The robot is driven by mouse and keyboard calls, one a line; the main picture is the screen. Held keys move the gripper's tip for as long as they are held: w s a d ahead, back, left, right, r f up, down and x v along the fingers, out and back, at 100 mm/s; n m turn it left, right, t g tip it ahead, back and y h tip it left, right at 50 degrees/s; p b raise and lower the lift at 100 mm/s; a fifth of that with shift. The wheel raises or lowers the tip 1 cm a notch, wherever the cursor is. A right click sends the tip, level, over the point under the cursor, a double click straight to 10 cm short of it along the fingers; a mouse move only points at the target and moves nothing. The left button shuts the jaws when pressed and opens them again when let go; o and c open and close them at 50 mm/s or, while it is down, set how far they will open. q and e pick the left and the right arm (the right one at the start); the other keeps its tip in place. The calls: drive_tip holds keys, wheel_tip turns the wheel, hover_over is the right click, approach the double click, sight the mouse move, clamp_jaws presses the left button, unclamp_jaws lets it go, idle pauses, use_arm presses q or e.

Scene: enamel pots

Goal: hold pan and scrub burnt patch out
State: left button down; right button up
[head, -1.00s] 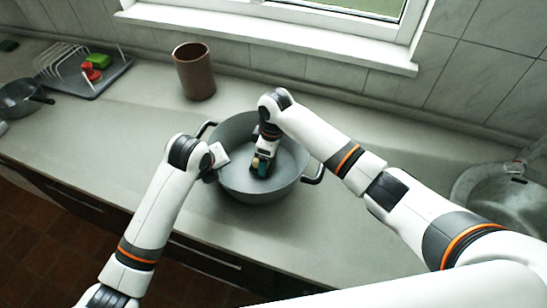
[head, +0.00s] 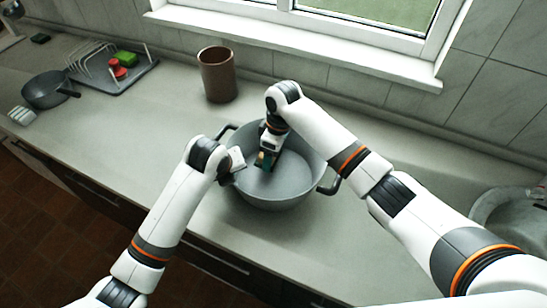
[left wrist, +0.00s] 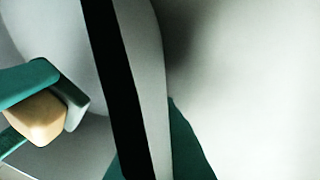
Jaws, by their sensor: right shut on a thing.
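A large grey pan (head: 290,186) with two loop handles stands on the counter in the middle of the head view. My right gripper (head: 265,160) reaches down inside it. In the left wrist view its teal fingers (left wrist: 42,98) are shut on a beige block (left wrist: 38,118). My left gripper (head: 231,171) is at the pan's left rim. In the left wrist view, teal finger parts show on both sides of the dark rim band (left wrist: 115,80), but whether they clamp it is unclear. I see no burnt patch; my right gripper hides part of the pan floor.
A brown cylindrical pot (head: 217,75) stands behind the pan. A rack tray (head: 110,82) with a red and a green item is at the far left, near a small dark pan (head: 45,90). A sink (head: 505,215) is at the right. Counter left of the pan is clear.

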wheel_tip(320, 180, up, 9)
drive_tip(key=shift+r, duration=0.2)
idle(0.4)
drive_tip(key=shift+d, duration=0.1)
drive_tip(key=d, duration=0.9)
drive_tip(key=shift+d, duration=0.4)
use_arm(q)
drive_tip(key=c, duration=1.7)
unclamp_jaws()
drive_tip(key=shift+c, duration=0.2)
